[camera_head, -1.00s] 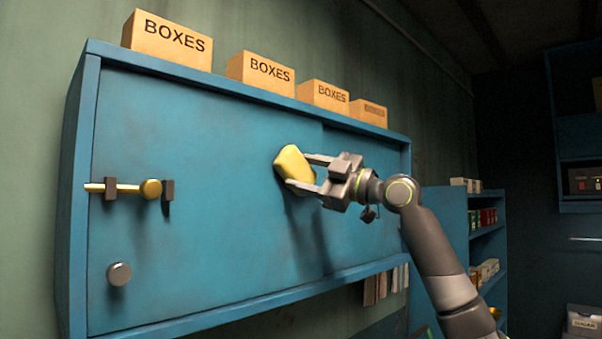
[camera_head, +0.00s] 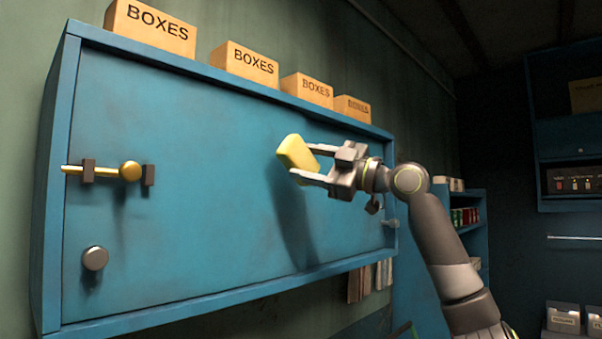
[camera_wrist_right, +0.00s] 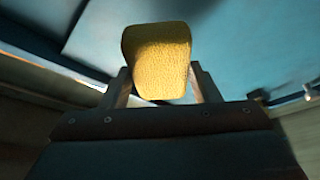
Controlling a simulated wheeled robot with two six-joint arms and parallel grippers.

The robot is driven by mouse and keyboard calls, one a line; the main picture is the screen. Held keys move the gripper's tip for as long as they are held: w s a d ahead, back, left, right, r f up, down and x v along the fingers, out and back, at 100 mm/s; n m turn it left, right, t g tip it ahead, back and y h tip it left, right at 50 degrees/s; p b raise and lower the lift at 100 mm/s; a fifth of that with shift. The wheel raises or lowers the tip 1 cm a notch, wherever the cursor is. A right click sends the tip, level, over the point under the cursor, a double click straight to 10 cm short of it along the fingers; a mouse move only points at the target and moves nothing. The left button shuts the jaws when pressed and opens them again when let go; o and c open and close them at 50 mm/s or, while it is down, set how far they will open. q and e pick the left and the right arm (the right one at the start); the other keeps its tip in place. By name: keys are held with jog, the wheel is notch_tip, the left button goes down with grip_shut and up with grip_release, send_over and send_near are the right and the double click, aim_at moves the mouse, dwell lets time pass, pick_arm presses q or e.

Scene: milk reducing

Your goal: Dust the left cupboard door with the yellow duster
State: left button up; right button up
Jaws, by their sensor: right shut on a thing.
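The blue cupboard (camera_head: 60,215) hangs on the wall, and its left door (camera_head: 190,200) faces me with a brass bolt (camera_head: 130,172) and a round grey knob (camera_head: 95,258). My right gripper (camera_head: 315,162) is shut on the yellow duster (camera_head: 295,152), in front of the door's right part. The duster's shadow falls on the door below it, and it appears to stand a little off the surface. The duster also shows between the fingers in the right wrist view (camera_wrist_right: 158,60), with blue panel behind it. My left gripper is not in view.
Several cardboard boxes (camera_head: 150,28) stand on top of the cupboard. A blue shelf unit (camera_head: 472,240) with small goods stands to the right. A metal knob (camera_head: 389,223) shows at the cupboard's right end. The door's left and middle are free of my arm.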

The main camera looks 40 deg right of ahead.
jog(key=shift+s+b, duration=0.3)
jog(key=shift+s, duration=0.6)
jog(key=shift+b+v, duration=0.7)
jog(key=shift+v, duration=0.2)
jog(key=shift+s+a+r, duration=0.1)
jog(key=shift+s, duration=0.3)
jog(key=shift+s+a+r, duration=0.1)
jog(key=shift+s, duration=0.3)
jog(key=shift+w, duration=0.15)
jog(key=shift+f, duration=0.15)
